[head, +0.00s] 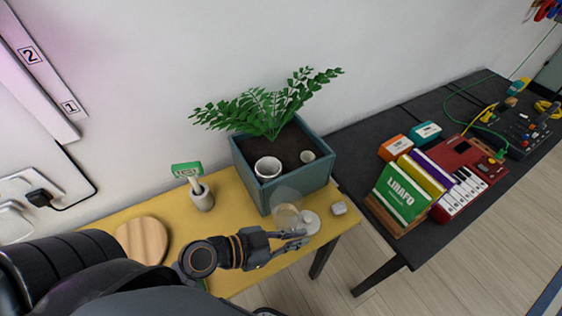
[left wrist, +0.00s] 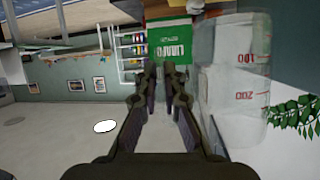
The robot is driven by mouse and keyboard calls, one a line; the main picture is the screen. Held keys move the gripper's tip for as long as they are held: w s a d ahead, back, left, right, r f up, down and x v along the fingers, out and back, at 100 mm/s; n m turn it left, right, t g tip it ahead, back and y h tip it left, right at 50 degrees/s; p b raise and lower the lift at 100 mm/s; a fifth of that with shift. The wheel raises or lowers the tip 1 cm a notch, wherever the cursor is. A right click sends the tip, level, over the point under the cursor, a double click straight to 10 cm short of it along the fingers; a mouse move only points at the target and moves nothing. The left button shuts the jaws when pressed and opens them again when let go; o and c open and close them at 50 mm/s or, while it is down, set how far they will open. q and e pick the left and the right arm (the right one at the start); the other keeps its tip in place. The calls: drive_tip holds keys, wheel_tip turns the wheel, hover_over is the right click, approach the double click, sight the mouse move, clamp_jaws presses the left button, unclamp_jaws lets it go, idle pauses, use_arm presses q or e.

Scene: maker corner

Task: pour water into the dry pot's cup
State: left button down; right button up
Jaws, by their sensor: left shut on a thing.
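The teal square planter (head: 252,172) holds a leafy fern (head: 262,108) in dark soil. A larger pale cup (head: 267,168) and a smaller pale cup (head: 307,156) sit in the soil; I cannot see inside them well. My left gripper (head: 296,240) is in front of the planter, at the yellow table's front edge. It is shut on a clear measuring jug (head: 286,214), which has red marks in the left wrist view (left wrist: 225,90). The grip point on the jug is unclear, and I cannot tell its water level. My right gripper is not in view.
A white round piece (head: 310,222) and a small grey block (head: 338,208) are right of the jug. A small pot with a green sign (head: 201,197) and a round wooden board (head: 142,240) stand left. Books (head: 402,192) and a red keyboard (head: 462,186) occupy the dark table.

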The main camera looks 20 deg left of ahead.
sight(294, 227)
use_arm(q)
drive_tip(key=shift+s+r, duration=0.1)
drive_tip(key=shift+r, duration=0.05)
drive_tip(key=r, duration=0.1)
drive_tip(key=r+n+p, duration=0.1)
drive_tip(key=w+a+r+n+g+h+p, duration=0.1)
drive_tip(key=shift+w, duration=0.1)
drive_tip(key=w+a+r+n+g+h+p, duration=0.2)
drive_tip(key=r+p, duration=0.6)
drive_tip(key=p, duration=0.4)
drive_tip(key=w+a+n+h, duration=0.1)
drive_tip(key=w+n, duration=0.1)
drive_tip(key=n, duration=0.1)
drive_tip(key=shift+w+a+r, duration=0.15)
drive_tip(key=shift+a+r, duration=0.2)
drive_tip(key=shift+a, duration=0.05)
drive_tip(key=shift+a+n, duration=0.1)
drive_tip(key=shift+n, duration=0.2)
drive_tip(key=shift+w+a+r+n+h+p, duration=0.2)
drive_tip(key=shift+w+r+n+h+p, duration=0.15)
drive_tip(key=shift+r, duration=0.25)
